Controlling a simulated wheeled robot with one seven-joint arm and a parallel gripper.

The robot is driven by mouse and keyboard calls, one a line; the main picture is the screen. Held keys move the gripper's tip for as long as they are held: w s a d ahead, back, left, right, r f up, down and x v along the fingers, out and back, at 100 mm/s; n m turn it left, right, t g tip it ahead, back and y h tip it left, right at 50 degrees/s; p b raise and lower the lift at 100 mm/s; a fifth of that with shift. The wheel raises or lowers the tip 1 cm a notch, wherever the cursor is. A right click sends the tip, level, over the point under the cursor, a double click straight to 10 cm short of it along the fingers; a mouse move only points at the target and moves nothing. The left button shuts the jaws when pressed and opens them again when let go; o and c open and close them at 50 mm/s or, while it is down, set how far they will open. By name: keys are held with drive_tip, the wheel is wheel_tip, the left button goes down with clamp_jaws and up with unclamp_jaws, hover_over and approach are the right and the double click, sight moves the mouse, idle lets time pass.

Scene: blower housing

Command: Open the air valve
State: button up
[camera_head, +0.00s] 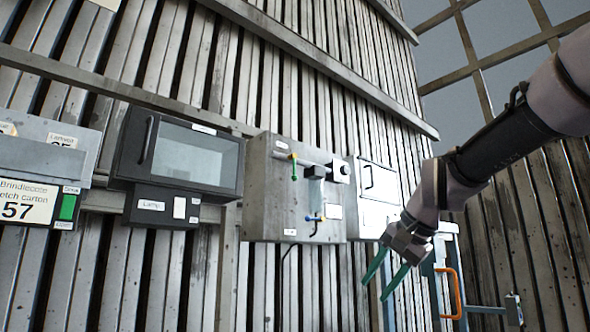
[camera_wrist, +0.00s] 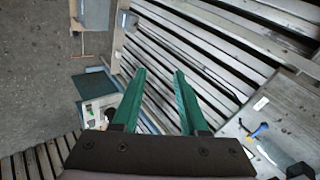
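A grey metal panel (camera_head: 265,205) on the slatted wall carries small valve-like fittings. A yellow and green handle (camera_head: 294,168) sits at its upper left and a blue handle (camera_head: 315,219) lower down. Their labels are too small to read, so I cannot tell which is the air valve. The panel also shows at the right edge of the wrist view (camera_wrist: 290,105), with the blue handle (camera_wrist: 259,130) on it. My gripper (camera_head: 373,292) is to the right of and below the panel, apart from it. Its green fingers (camera_wrist: 159,72) are spread and empty.
A dark windowed box (camera_head: 180,155) with a lamp switch box below hangs left of the panel, and a white cabinet (camera_head: 376,190) right of it. A blue frame with an orange handle (camera_head: 453,292) stands near my gripper. Horizontal rails cross the wall.

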drive_tip(key=w+a+r+m+t+y, duration=0.1)
drive_tip(key=w+a+r+m+y, duration=0.2)
drive_tip(key=w+r+m, duration=0.5)
drive_tip(key=w+a+r+m+t+y, duration=0.25)
drive_tip(key=w+r, duration=0.45)
drive_tip(key=r, duration=0.5)
drive_tip(key=m+y, duration=0.4)
drive_tip(key=m, duration=0.3)
approach(294, 174)
drive_tip(key=r, duration=0.2)
drive_tip(key=shift+t+h, duration=0.25)
drive_tip(key=shift+t, duration=0.2)
drive_tip(key=x, duration=1)
drive_tip(key=shift+w+a+f, duration=0.1)
drive_tip(key=shift+a+f, duration=0.05)
drive_tip(key=shift+f, duration=0.05)
drive_tip(key=shift+c, duration=0.3)
clamp_jaws()
